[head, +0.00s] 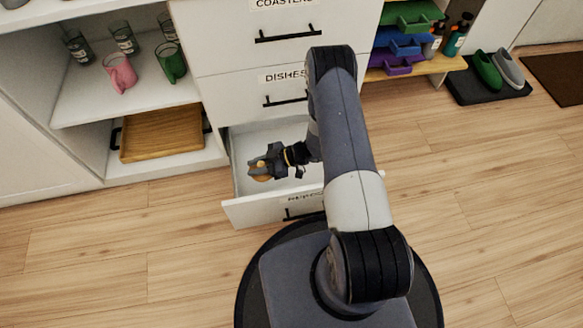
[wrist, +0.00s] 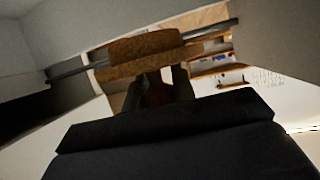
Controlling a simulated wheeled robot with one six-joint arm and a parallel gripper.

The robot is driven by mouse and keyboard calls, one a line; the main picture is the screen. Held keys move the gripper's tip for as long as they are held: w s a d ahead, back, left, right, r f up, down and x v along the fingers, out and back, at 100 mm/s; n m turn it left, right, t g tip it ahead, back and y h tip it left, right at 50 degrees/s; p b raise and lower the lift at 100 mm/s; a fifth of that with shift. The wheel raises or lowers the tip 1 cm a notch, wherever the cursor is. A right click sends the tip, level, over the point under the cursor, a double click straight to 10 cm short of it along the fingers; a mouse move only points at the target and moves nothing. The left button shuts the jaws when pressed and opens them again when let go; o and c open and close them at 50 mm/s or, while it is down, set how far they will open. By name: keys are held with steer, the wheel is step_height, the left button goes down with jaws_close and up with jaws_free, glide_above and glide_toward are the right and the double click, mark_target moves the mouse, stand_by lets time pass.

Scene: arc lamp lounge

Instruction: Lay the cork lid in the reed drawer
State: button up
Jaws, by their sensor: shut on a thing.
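The cork lid (head: 261,178) is a small tan-brown disc held in my gripper (head: 260,167), seen in the head view over the open bottom drawer (head: 262,211). In the wrist view the lid (wrist: 140,55) shows as a speckled brown piece across the fingertips of my gripper (wrist: 157,82), shut on it. The drawer is white, pulled out, with a black handle and a label on its front that my arm partly hides. The lid appears to be within the drawer's outline; its exact height above the floor of the drawer is unclear.
Shut drawers above are labelled COASTERS and DISHES (head: 285,75). A shelf at left holds glasses, a pink jug (head: 120,73), a green jug (head: 171,65) and a wooden tray (head: 162,133). Shoes (head: 488,74) stand on a dark mat at right. The wooden floor (head: 110,255) at left is clear.

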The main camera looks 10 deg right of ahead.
step_height(320, 180, down, 11)
steer(key=b, duration=0.4)
steer(key=shift+f, duration=0.15)
steer(key=shift+b, duration=0.35)
steer(key=shift+f+b, duration=0.4)
steer(key=shift+f+b, duration=0.2)
steer(key=shift+b, duration=0.1)
steer(key=o, duration=1)
steer(key=shift+r, duration=0.1)
steer(key=shift+r+p, duration=0.45)
steer(key=shift+p, duration=0.2)
steer(key=shift+p+v, duration=1.75)
steer(key=shift+v, duration=4.3)
